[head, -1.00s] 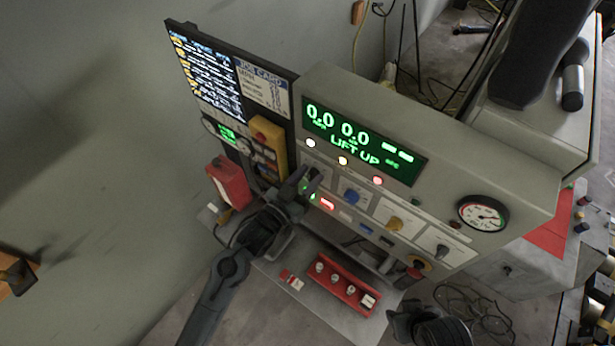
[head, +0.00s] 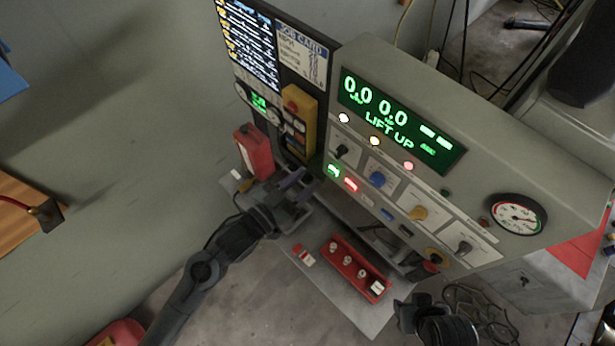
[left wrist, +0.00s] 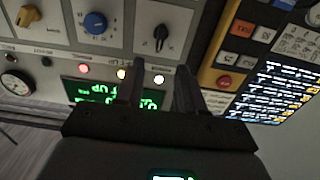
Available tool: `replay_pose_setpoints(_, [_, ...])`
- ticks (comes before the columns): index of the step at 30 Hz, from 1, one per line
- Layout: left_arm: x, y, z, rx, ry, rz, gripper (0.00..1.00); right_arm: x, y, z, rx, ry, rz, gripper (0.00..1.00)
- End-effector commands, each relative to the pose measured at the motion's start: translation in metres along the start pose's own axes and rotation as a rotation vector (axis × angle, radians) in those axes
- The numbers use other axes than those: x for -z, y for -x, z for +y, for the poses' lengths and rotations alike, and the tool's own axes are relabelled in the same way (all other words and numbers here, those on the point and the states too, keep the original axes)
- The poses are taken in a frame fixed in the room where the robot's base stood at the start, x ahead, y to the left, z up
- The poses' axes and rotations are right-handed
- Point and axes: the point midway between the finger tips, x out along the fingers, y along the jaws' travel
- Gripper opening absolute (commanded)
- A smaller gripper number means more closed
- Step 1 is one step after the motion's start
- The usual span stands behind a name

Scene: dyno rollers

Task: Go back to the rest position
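My left gripper (head: 298,186) is in front of the lower left of the grey control console (head: 490,165), below the black selector knob. In the left wrist view its two fingers (left wrist: 157,85) stand apart with nothing between them, and the black knob (left wrist: 161,38) shows beyond the tips. My right gripper (head: 408,312) is low at the bottom of the head view, right of the red tray; its fingers are too small and dark to judge. The display (head: 400,120) reads 0.0, 0.0 and LIFT UP.
A red box (head: 254,152) and a yellow pendant (head: 298,118) are close beside my left gripper. A red tray with several knobs (head: 355,270) and a small red-and-white item (head: 304,255) lie on the shelf below.

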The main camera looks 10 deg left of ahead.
Motion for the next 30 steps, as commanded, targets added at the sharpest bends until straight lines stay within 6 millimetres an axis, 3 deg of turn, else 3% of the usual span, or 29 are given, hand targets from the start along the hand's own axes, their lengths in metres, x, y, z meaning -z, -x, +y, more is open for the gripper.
replay_pose_setpoints(11, [-0.002,0.001,0.001,0.000,0.002,-0.003,0.38,0.000,0.000,0.001,-0.003,0.003,-0.001,0.43])
replay_pose_setpoints(17, [-0.031,0.016,0.013,0.009,0.057,-0.050,0.38,0.000,0.000,0.001,-0.003,0.004,-0.001,0.43])
replay_pose_setpoints(22, [-0.049,0.051,0.018,0.093,0.146,-0.115,0.38,0.000,0.000,0.001,-0.003,0.004,-0.001,0.43])
replay_pose_setpoints(30, [-0.097,0.145,-0.007,0.365,0.218,-0.580,0.38,0.000,0.000,0.001,-0.003,0.004,-0.001,0.43])
